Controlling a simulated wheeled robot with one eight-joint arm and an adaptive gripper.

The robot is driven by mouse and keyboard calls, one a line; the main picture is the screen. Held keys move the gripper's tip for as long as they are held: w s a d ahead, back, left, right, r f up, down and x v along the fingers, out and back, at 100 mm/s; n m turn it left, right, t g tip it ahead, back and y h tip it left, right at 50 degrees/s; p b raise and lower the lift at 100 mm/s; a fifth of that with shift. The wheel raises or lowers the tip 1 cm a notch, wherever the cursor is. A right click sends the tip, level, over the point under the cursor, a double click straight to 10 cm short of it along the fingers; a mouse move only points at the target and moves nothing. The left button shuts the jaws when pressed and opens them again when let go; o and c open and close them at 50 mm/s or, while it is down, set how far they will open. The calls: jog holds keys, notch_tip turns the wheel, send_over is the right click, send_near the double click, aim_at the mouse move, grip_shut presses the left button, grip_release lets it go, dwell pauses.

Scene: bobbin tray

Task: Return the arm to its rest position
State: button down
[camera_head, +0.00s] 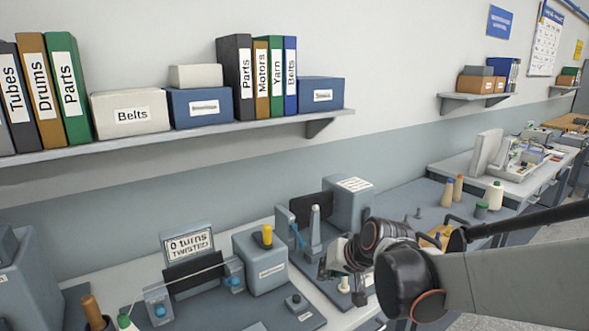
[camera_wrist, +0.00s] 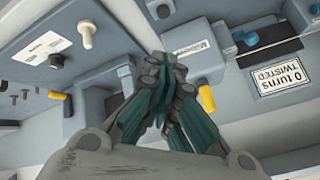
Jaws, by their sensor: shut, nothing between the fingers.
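My gripper (camera_head: 326,268) hangs at the end of my arm over the bench (camera_head: 335,316), left of the arm's dark wrist joints in the head view. In the wrist view my gripper (camera_wrist: 160,60) has its dark green fingers together with nothing between them. My arm reaches in from the right edge of the head view. Below the fingers in the wrist view are grey machine housings and a white knob (camera_wrist: 87,40). How far the fingertips are from the housings is hard to tell.
A twist tester with a "0 turns TWISTED" display (camera_head: 189,245) and a grey box with a yellow peg (camera_head: 267,235) stand left of my gripper. A grey machine (camera_head: 348,205) stands behind it. Several spools (camera_head: 495,195) stand further right. A shelf (camera_head: 200,137) runs above.

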jog(key=s+d+h, duration=0.1)
jog(key=s+d, duration=0.3)
jog(key=s, duration=0.4)
jog(key=s+d+r+h+b, duration=0.1)
jog(key=s+d, duration=0.3)
jog(key=s, duration=0.3)
jog(key=s+d+h, duration=0.2)
jog(key=s+d, duration=0.2)
jog(key=s, duration=0.4)
jog(key=shift+s+d+r+n, duration=0.25)
jog(key=shift+s+d+n, duration=0.05)
jog(key=shift+s+n, duration=0.1)
